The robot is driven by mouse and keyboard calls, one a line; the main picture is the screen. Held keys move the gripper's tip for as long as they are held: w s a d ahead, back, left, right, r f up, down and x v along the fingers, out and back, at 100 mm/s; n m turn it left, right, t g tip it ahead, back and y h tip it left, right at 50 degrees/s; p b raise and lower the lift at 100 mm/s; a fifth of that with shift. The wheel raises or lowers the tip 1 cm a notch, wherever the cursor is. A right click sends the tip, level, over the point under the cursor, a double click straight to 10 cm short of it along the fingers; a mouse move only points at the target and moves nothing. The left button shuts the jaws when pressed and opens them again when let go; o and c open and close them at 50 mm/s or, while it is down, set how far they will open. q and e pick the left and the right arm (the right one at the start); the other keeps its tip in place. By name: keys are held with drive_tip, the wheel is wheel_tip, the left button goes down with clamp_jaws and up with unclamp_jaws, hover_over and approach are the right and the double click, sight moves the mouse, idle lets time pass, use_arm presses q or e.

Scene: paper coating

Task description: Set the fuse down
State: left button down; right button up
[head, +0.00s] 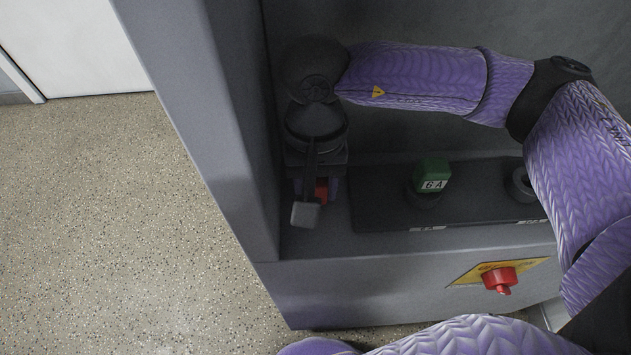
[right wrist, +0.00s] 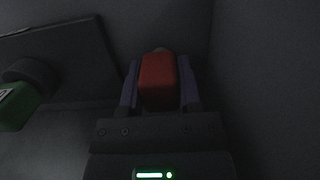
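The red fuse (right wrist: 158,80) sits between the two purple fingers of my right gripper (right wrist: 159,72), which look closed against its sides. In the head view the right gripper (head: 318,188) points down into the left end of the grey recess, and a small part of the red fuse (head: 321,190) shows between its fingers. The wrist and a grey bracket hide most of it. I cannot tell whether the fuse touches the surface below. My left gripper is not in view.
A green fuse marked 6A (head: 432,178) stands in a holder on the dark base plate (head: 375,205), right of the gripper. An empty round holder (head: 521,186) is farther right. The recess's left wall (head: 240,130) is close. A red knob (head: 499,279) sticks out in front.

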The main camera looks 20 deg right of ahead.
drive_tip(key=o, duration=0.5)
drive_tip(key=shift+c, duration=0.2)
drive_tip(key=r, duration=0.2)
drive_tip(key=r+p, duration=0.1)
drive_tip(key=r, duration=0.2)
drive_tip(key=r+p, duration=0.1)
drive_tip(key=r, duration=0.1)
drive_tip(key=shift+w+d+r, duration=0.1)
drive_tip(key=shift+w+r, duration=0.1)
drive_tip(key=shift+w, duration=0.2)
drive_tip(key=shift+r, duration=0.15)
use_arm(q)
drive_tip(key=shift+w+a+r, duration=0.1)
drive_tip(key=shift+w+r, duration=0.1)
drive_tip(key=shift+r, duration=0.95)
